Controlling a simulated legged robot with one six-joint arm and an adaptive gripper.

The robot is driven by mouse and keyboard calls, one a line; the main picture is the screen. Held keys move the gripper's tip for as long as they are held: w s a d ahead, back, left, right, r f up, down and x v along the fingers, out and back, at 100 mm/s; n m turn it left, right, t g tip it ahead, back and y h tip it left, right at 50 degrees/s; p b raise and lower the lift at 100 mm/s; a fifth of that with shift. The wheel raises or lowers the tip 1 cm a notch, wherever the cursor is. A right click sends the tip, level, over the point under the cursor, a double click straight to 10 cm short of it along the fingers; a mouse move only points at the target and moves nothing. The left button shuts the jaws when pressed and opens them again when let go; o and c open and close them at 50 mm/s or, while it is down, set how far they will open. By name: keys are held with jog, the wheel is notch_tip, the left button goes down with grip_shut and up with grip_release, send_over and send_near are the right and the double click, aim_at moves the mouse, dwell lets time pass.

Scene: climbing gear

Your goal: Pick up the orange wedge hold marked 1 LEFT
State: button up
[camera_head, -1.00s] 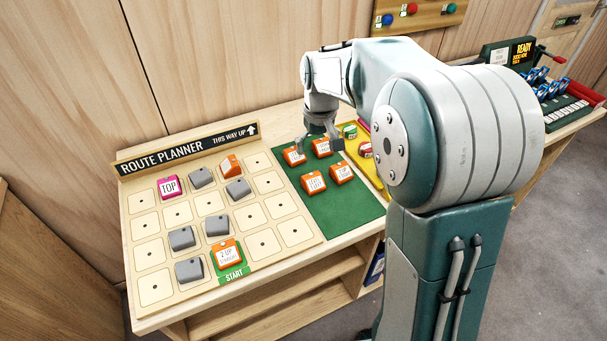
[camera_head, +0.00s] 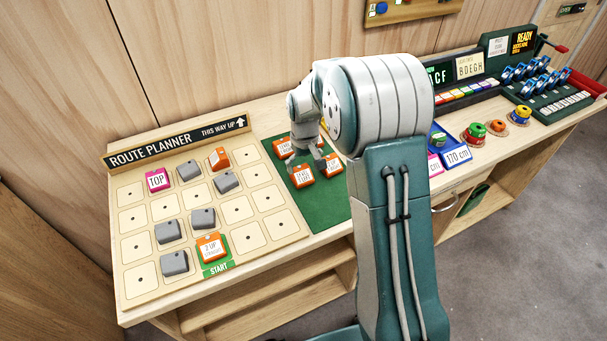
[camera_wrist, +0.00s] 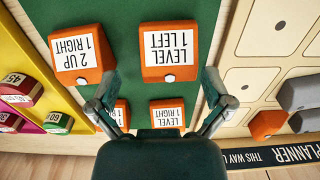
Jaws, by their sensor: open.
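The orange wedge hold labelled LEVEL 1 LEFT (camera_wrist: 170,50) lies on the green mat (camera_head: 325,214); its white label faces up. In the head view this hold (camera_head: 302,178) is at the mat's front left. My gripper (camera_wrist: 156,96) is open and empty above the mat. In the wrist view its fingers are spread wide, with the LEVEL 1 LEFT hold just beyond the fingertips. The hold labelled 2 UP 1 RIGHT (camera_wrist: 78,56) lies beside it. A LEVEL 1 RIGHT hold (camera_wrist: 167,114) and another orange hold (camera_wrist: 116,113) are partly hidden behind my gripper.
The route planner board (camera_head: 135,274) is left of the mat, with grey holds, a pink TOP hold (camera_head: 158,180) and orange holds (camera_head: 210,247). A yellow mat (camera_wrist: 66,90) with coloured pieces adjoins the green mat. Tape rolls (camera_head: 476,133) stand farther right.

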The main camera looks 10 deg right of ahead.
jog(key=shift+a+f, duration=0.1)
jog(key=shift+f, duration=0.65)
jog(key=shift+a+f, duration=0.2)
jog(key=shift+f, duration=0.15)
jog(key=shift+a, duration=0.45)
jog(key=shift+d+f, duration=0.1)
jog(key=shift+d, duration=0.3)
jog(key=c, duration=1)
